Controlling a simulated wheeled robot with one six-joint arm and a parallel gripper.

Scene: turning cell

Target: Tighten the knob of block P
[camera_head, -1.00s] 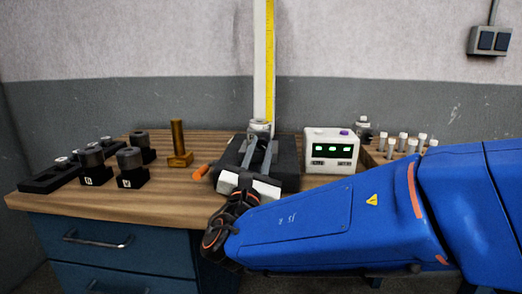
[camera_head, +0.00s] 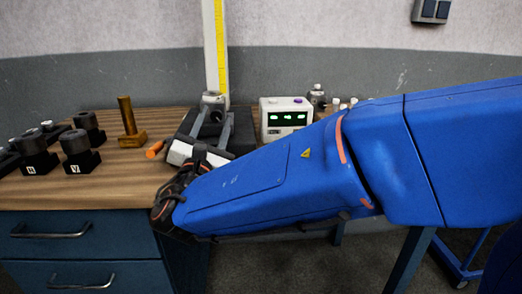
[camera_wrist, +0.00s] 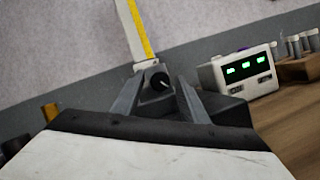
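My gripper (camera_head: 213,118) is open, its two grey fingers pointing at the foot of a white column with a yellow scale (camera_head: 221,50). A dark round knob (camera_wrist: 160,81) with a light mark shows between the fingertips (camera_wrist: 158,88) in the wrist view. I cannot tell whether the fingers touch it. Two black blocks with dark round tops and white letter labels stand at the left: one (camera_head: 36,163) is hard to read, the other (camera_head: 76,165) seems to read V.
The wooden bench top (camera_head: 100,192) is clear in front.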

